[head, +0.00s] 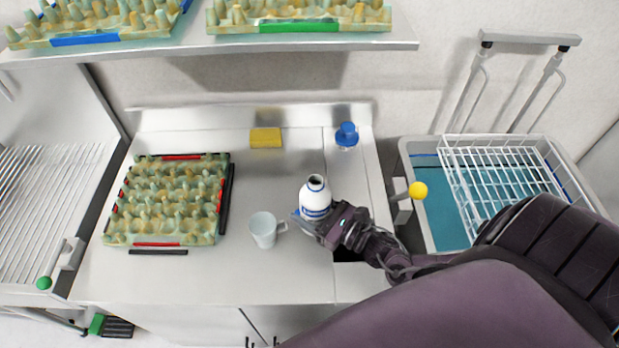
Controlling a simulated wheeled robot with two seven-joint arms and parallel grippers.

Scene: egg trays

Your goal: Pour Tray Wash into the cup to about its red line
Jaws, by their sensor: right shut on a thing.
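A white bottle (315,197) with blue bands and an open dark mouth stands near the middle right of the counter, close to upright; any name on it is too small to read. My right gripper (318,226) is shut on the bottle from the right. A pale cup (264,230) with its handle to the right stands on the counter just left of the bottle, apart from it. Its red line and its contents cannot be made out. My left gripper is not in view.
An egg tray (120,241) with red strips lies on the counter at left. A yellow sponge (265,138) and a blue-topped container (346,135) are at the back. A basin with a white wire rack (500,170) is at right. A shelf (300,47) overhangs the back.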

